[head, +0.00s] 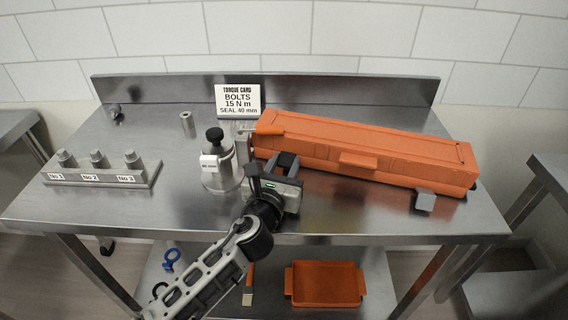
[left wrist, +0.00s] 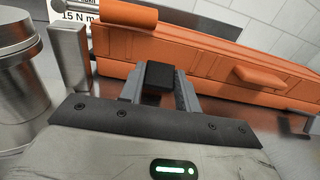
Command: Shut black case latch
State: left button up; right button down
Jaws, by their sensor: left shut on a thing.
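A long orange case (head: 365,145) lies shut along the back right of the steel table, with an orange tab (head: 358,160) on its front. The case also fills the top of the left wrist view (left wrist: 215,58). My left gripper (head: 284,163) is in front of the case's left end. In the left wrist view its fingers (left wrist: 160,90) are shut on a small black block (left wrist: 160,76), which looks like the black latch. The block sits close to the case front; I cannot tell whether it is flush against it. My right gripper is not in view.
A metal canister with a black knob (head: 215,136) stands close left of my left gripper. A block with several numbered pegs (head: 100,175) is at the left, and a torque card (head: 238,101) stands behind. A grey block (head: 425,200) is at front right. An orange tray (head: 324,285) is below.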

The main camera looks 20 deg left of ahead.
pick_arm(q)
jog(key=shift+w+r+g+p, duration=0.3)
jog(key=shift+r+g+p, duration=0.2)
jog(key=shift+r, duration=0.1)
jog(key=shift+w+r+g, duration=0.3)
jog(key=shift+w+g, duration=0.1)
jog(key=shift+g, duration=0.6)
jog(key=shift+w+g, duration=0.25)
jog(key=shift+g, duration=0.55)
jog(key=o, duration=1)
jog(key=shift+s, duration=0.1)
jog(key=v, duration=1.6)
jog(key=shift+a, duration=0.15)
